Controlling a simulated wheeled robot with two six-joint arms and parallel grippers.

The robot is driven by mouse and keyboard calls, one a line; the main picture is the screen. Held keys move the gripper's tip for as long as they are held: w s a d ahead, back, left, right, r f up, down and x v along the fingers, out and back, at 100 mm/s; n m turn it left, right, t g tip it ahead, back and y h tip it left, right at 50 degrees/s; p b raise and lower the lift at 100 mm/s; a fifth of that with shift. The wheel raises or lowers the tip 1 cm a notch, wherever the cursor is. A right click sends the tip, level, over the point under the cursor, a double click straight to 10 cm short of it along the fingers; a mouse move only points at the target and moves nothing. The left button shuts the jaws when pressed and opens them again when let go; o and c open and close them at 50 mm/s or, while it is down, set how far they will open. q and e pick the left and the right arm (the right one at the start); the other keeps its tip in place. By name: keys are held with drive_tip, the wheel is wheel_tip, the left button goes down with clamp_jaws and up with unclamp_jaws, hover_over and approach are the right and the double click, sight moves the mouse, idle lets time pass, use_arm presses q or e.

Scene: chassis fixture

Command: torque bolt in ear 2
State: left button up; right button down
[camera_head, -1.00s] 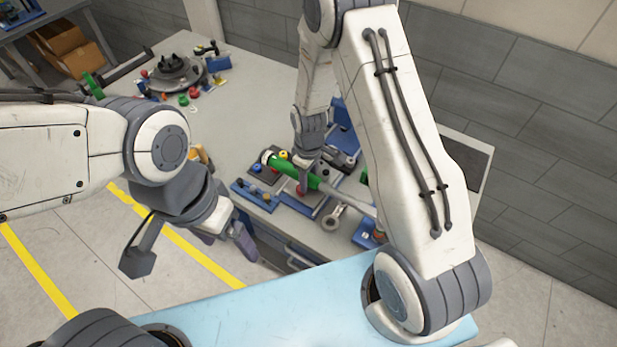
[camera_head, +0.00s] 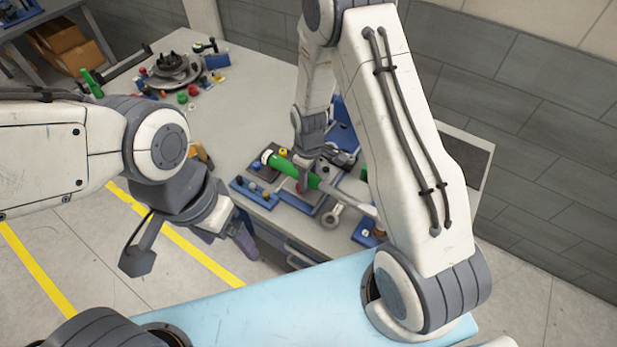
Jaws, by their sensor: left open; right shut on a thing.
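My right gripper (camera_head: 303,184) is shut on a tool with a green handle (camera_head: 282,166) and a long grey shaft (camera_head: 345,195). It holds the tool tilted over the trays and parts on the bench. The shaft's far end passes close to or behind my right arm. My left gripper (camera_head: 232,242) is open and empty, in front of the bench's near left edge. A round grey fixture (camera_head: 172,72) with dark parts on top stands at the back left of the bench. I cannot make out ear 2 or its bolt.
A blue tray (camera_head: 254,193) with small parts lies at the bench's front edge. A ring-ended grey part (camera_head: 332,217) lies under the shaft. Small coloured parts (camera_head: 183,97) lie around the fixture. The grey bench top (camera_head: 225,120) between them is clear.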

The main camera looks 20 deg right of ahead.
drive_tip(key=shift+f+b, duration=0.35)
drive_tip(key=shift+f, duration=0.05)
drive_tip(key=shift+w+d, duration=0.15)
drive_tip(key=shift+w, duration=0.05)
idle(0.3)
drive_tip(key=shift+w+d+m, duration=0.3)
drive_tip(key=shift+d+m, duration=0.1)
drive_tip(key=shift+d, duration=0.05)
drive_tip(key=shift+w+d, duration=0.15)
drive_tip(key=shift+d, duration=0.05)
idle(0.4)
drive_tip(key=shift+w+d, duration=0.1)
drive_tip(key=shift+d, duration=0.05)
drive_tip(key=shift+r+p, duration=0.85)
drive_tip(key=shift+r, duration=0.3)
idle(0.3)
drive_tip(key=shift+r+p, duration=1.75)
drive_tip(key=shift+r, duration=0.6)
